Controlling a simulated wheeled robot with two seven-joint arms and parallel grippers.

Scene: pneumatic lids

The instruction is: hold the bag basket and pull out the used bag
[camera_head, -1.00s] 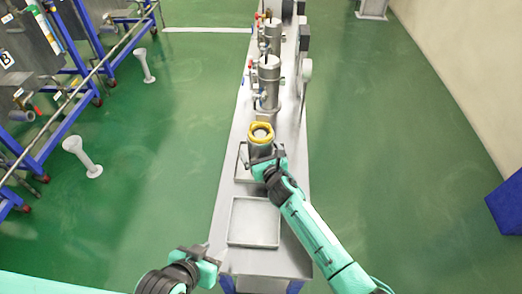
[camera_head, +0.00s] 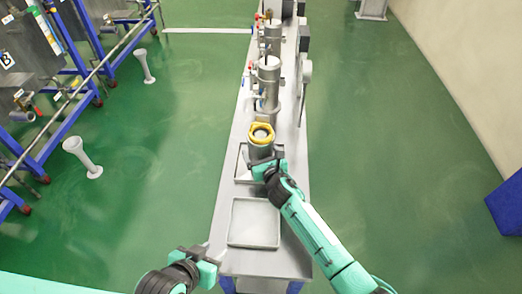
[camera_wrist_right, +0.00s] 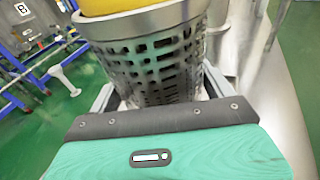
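The bag basket (camera_head: 262,151) is a grey perforated metal cylinder with a yellow ring, the used bag's rim (camera_head: 261,133), on its top. It stands upright over the rear tray; whether it touches the tray is hidden. My right gripper (camera_head: 266,158) is at the basket's near side, with its fingers along both sides, closed against it. In the right wrist view the perforated basket wall (camera_wrist_right: 160,65) fills the middle, with the yellow rim (camera_wrist_right: 110,6) at the top edge. My left gripper (camera_head: 198,252) is apart from the basket, at the table's near left corner; its finger gap is unclear.
The narrow steel table (camera_head: 225,215) carries an empty front tray (camera_head: 254,222) and a rear tray (camera_head: 243,178). Metal filter housings (camera_head: 269,85) with valves stand behind the basket. Blue-framed equipment (camera_head: 60,125) and white funnel-like stands (camera_head: 82,157) are left. Green floor is clear at right.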

